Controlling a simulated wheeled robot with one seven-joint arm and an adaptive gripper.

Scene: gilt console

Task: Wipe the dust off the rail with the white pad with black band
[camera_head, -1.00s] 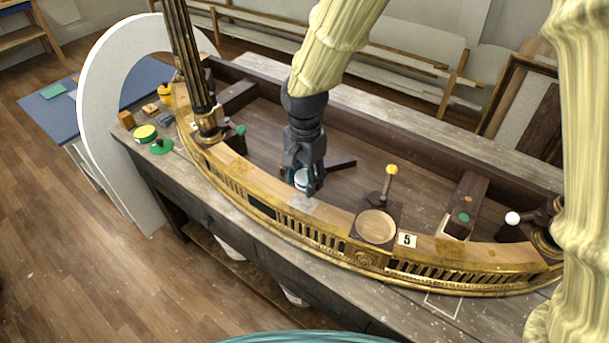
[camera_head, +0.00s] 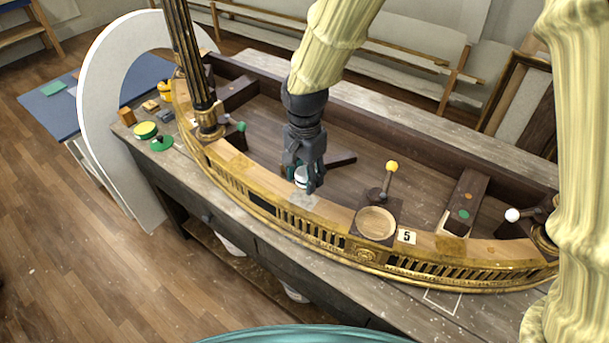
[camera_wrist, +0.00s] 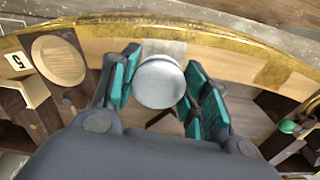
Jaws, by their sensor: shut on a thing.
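The pad shows as a pale round disc (camera_wrist: 160,82) between the teal-lined fingers of my gripper (camera_wrist: 163,92) in the wrist view. In the head view the white pad (camera_head: 301,174) sits low in my gripper (camera_head: 304,183), which is shut on it. Its black band cannot be made out clearly. The rail is the curved wooden top with a gilt front (camera_head: 340,221). A pale greyish patch (camera_head: 303,200) lies on the rail just in front of the fingertips. Whether the pad touches the rail cannot be told.
A round wooden dish (camera_head: 376,223), a tag marked 5 (camera_head: 406,236) and a yellow-knobbed lever (camera_head: 391,168) stand right of my gripper. A dark fluted column (camera_head: 192,75) rises at the left. A green-knobbed piece (camera_head: 239,127) is near its foot.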

